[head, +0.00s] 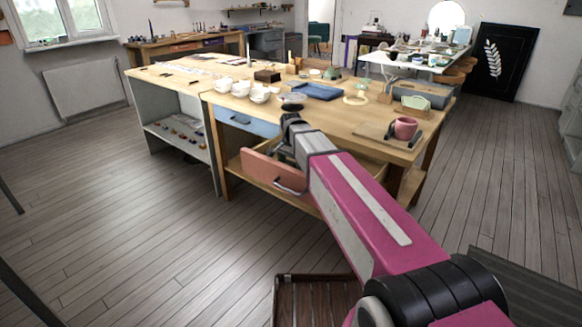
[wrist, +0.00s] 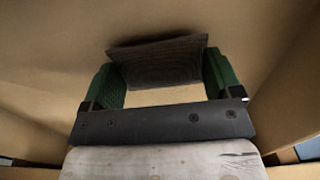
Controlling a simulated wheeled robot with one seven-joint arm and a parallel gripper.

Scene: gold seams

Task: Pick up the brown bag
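The brown bag (wrist: 158,64) shows in the wrist view as a small, dark, ribbed brown piece on the tan floor of a drawer (wrist: 265,30), with a dark shadow along its far edge. My gripper (wrist: 163,80) has green fingers standing wide apart, one at each side of the bag. I cannot tell whether either finger touches it. In the head view the open drawer has a salmon front (head: 272,170) with a metal handle, and my arm reaches into it from the right. The bag and my fingertips are hidden there.
A slatted wooden thing (head: 315,300) stands low in front. The plank floor at left is clear.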

